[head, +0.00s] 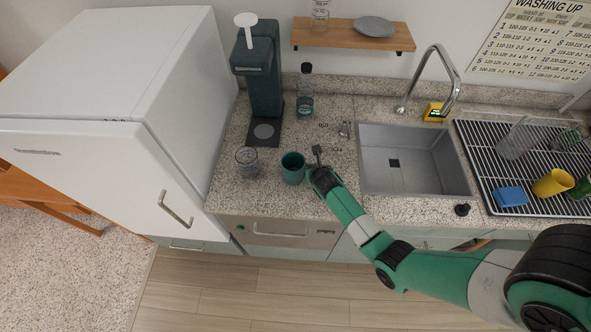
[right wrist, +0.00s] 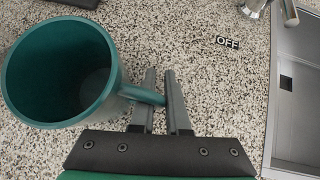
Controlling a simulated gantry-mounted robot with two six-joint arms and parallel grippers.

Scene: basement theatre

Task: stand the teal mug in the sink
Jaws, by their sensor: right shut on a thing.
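The teal mug (head: 292,168) is upright at the counter's front, left of the sink, its open top facing up. It looks empty in the right wrist view (right wrist: 66,75). My right gripper (head: 317,153) is at the mug's right side. In the right wrist view its fingers (right wrist: 160,76) are shut on the mug's handle. I cannot tell whether the mug's base touches the counter. The grey sink (head: 420,178) is empty, to the right of the mug and gripper; its left edge shows in the right wrist view (right wrist: 297,110). My left gripper is not in view.
A clear glass (head: 247,160) stands close left of the mug, with a drink machine (head: 262,75) and bottle (head: 305,95) behind. The faucet (head: 440,70) arches over the sink's back. A dish rack (head: 480,165) holding a yellow cup (head: 553,182) is right of the sink.

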